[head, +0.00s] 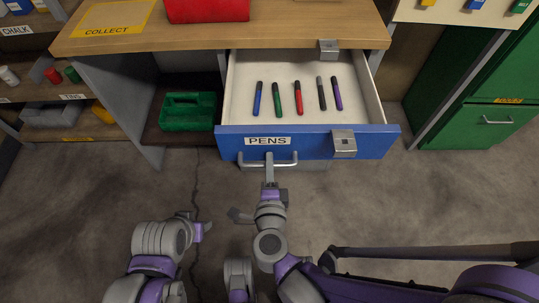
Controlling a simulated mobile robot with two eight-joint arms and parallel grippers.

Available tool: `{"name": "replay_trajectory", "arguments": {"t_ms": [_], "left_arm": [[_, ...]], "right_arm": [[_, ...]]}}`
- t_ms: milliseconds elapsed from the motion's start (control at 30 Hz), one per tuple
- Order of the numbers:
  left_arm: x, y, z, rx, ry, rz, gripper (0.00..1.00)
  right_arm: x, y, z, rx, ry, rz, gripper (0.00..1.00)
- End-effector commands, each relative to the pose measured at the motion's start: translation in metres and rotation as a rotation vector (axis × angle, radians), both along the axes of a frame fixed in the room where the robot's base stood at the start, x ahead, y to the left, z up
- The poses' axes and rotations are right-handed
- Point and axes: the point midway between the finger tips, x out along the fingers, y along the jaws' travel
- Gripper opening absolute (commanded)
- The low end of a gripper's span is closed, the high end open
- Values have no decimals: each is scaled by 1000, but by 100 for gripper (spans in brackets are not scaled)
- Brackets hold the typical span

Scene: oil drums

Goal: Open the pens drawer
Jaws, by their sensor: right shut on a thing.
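The pens drawer (308,143) has a blue front with a white PENS label (268,141). It stands pulled out from under the wooden desk, and its pale inside shows. A blue, a green, a red, a dark and a purple pen lie in it. Its grey bar handle (285,163) is on the lower left of the front. My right gripper (269,168) is shut on the handle, near its middle. My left gripper (202,230) is low, left of the right one and apart from the drawer; its jaws cannot be made out.
A square metal plate (343,143) is on the drawer front's right, and a metal piece (328,48) on the desk edge (200,38). A green toolbox (188,111) sits on a low shelf at left. A green cabinet (490,110) stands at right. The floor in front is clear.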

Motion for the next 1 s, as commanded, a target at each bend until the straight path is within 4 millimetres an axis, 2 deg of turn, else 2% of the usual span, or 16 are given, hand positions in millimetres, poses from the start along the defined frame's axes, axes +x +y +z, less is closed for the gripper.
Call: {"name": "replay_trajectory", "arguments": {"t_ms": [333, 367, 500, 833, 1000], "left_arm": [[0, 0, 0, 0, 0, 0, 50], [0, 0, 0, 0, 0, 0, 50], [0, 0, 0, 0, 0, 0, 50], [0, 0, 1, 0, 0, 0, 50], [-1, 0, 6, 0, -2, 0, 50]], "right_arm": [[-1, 0, 0, -1, 0, 1, 0], [-1, 0, 0, -1, 0, 1, 23], [0, 0, 0, 0, 0, 1, 47], [-3, 1, 1, 0, 0, 1, 47], [-24, 2, 6, 1, -1, 5, 47]]}}
